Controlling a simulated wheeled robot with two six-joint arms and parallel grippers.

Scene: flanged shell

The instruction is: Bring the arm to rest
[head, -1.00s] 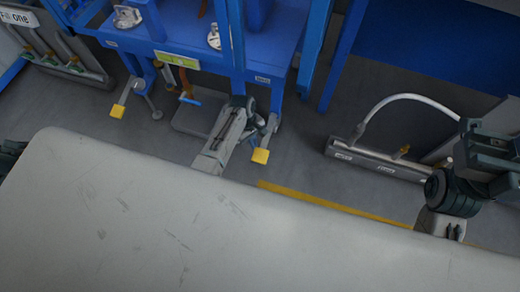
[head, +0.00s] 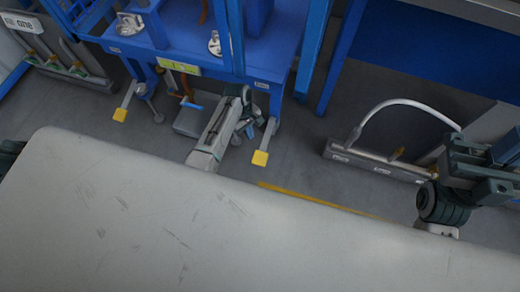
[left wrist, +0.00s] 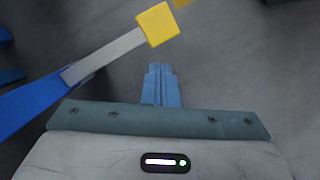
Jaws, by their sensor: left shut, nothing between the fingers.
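My left arm (head: 212,137) reaches out past the far edge of my pale top surface. Its gripper (head: 250,131) is small in the head view, low beside the blue stand's yellow-tipped foot. In the left wrist view the two blue-grey fingers (left wrist: 160,70) are together, with nothing between them and grey floor behind. My right arm (head: 465,180) is folded at the right edge of the head view, and its gripper does not show.
A blue workstation (head: 270,55) stands beyond my left arm. Its yellow foot (head: 260,158) also shows in the left wrist view (left wrist: 157,24). A grey unit with a white hose (head: 372,162) is on the floor at right. Grey floor (head: 300,150) lies clear between them.

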